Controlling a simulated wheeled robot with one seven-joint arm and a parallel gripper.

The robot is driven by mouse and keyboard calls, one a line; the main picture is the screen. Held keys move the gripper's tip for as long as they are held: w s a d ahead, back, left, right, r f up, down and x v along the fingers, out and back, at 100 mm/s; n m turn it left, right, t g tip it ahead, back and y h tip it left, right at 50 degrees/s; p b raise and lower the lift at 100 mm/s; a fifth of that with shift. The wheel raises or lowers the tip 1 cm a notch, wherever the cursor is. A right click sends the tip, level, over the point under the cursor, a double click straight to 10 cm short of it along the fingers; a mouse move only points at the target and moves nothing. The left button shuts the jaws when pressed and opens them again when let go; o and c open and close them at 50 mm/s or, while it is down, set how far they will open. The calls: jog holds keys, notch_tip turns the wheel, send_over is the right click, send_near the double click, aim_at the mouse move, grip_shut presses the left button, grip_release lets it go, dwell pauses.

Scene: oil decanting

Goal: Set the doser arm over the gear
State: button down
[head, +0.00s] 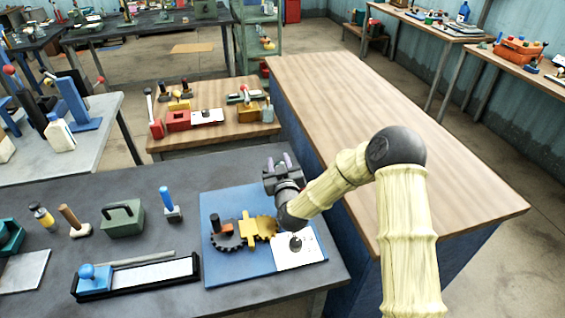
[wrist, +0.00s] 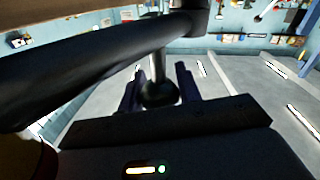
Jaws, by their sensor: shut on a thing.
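A black gear (head: 229,237) and a gold gear (head: 262,226) lie side by side on a blue board (head: 225,270). A white plate (head: 312,250) with a dark knob (head: 295,243) lies beside the gold gear. My gripper (head: 279,162) is above the board's far right edge, beyond the gears. In the wrist view, my gripper (wrist: 158,88) is shut on a round dark knob (wrist: 160,95) with a metal stem. A thick black bar (wrist: 90,65), apparently the doser arm, crosses above it. In the head view I cannot make out this bar.
A black tray (head: 140,278) with a blue-knobbed block and a white strip lies left of the board. A green box (head: 122,219) and a blue-handled tool (head: 169,205) stand behind. A bare wooden worktop (head: 345,115) lies to the right.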

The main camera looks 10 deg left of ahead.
jog(key=c, duration=1.4)
grip_release()
jog(key=shift+s+a, duration=0.15)
jog(key=shift+a, duration=0.25)
jog(key=o, duration=0.4)
jog(key=shift+a, duration=0.2)
jog(key=shift+d, duration=0.25)
jog(key=shift+s+d, duration=0.3)
jog(key=shift+s, duration=0.25)
jog(key=v, duration=1.4)
